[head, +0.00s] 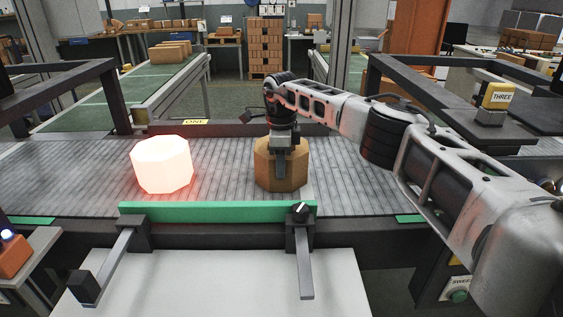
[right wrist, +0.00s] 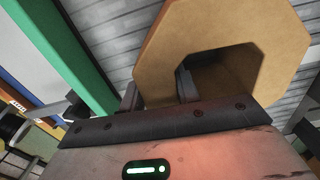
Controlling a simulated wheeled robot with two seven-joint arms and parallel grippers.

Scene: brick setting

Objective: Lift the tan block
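The tan block (head: 264,174) is octagonal and stands upright on the grey slatted conveyor (head: 220,180), right of a glowing white block. In the right wrist view the tan block (right wrist: 230,30) shows a dark hollow in its top. My right gripper (head: 281,160) points down over its front side. One finger is outside the front wall and the other is in the hollow. The fingers (right wrist: 158,95) look close against both faces of that wall, shut on it. The block's underside is hidden. My left gripper is not in view.
The glowing white octagonal block (head: 161,164) stands to the left on the conveyor. A green rail (head: 210,212) on two brackets runs along the front edge. Dark frames (head: 118,95) stand at both sides. The conveyor between the two blocks is clear.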

